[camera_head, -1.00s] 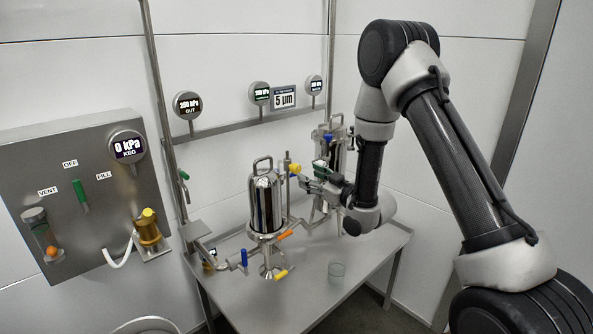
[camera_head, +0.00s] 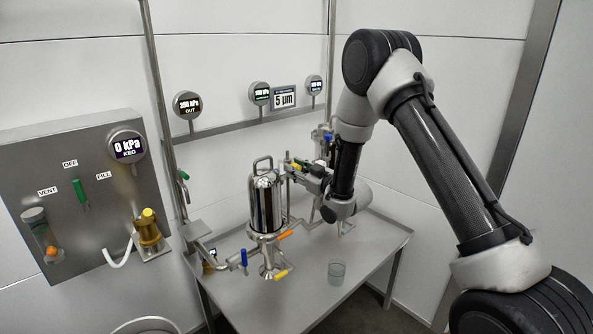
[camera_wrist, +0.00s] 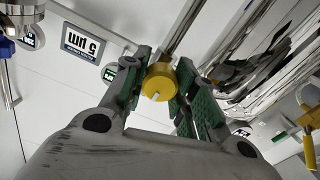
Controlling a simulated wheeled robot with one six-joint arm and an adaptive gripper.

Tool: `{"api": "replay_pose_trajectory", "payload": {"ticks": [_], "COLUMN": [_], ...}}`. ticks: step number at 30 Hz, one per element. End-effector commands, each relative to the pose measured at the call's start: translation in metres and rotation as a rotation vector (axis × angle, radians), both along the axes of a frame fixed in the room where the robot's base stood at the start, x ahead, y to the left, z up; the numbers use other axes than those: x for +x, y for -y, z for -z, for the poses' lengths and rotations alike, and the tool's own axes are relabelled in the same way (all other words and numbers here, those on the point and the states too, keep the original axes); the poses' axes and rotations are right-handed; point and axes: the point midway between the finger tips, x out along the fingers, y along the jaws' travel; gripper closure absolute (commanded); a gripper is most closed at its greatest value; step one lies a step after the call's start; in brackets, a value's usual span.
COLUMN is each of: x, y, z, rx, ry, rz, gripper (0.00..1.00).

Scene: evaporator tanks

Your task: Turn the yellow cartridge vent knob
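In the head view my gripper (camera_head: 302,168) is beside the upper part of the shiny cartridge housing (camera_head: 265,205), and the knob is largely hidden there.
Blue (camera_head: 244,258), orange (camera_head: 286,235) and yellow (camera_head: 281,274) valve handles stick out below the housing. A glass beaker (camera_head: 336,272) stands on the steel table (camera_head: 300,305). A second housing stands behind my arm. Gauges and a "5 µm" sign (camera_head: 285,98) are on the rail behind.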

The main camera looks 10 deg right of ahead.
Motion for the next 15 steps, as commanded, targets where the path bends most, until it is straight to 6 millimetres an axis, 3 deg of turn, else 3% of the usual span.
{"api": "replay_pose_trajectory", "payload": {"ticks": [3, 15], "x": [-0.0001, -0.0003], "y": [0.0000, 0.0001], "z": [0.0001, 0.0002], "rx": [0.000, 0.054], "ry": [0.000, -0.041], "rz": [0.000, 0.000], "gripper": [0.96, 0.96]}}
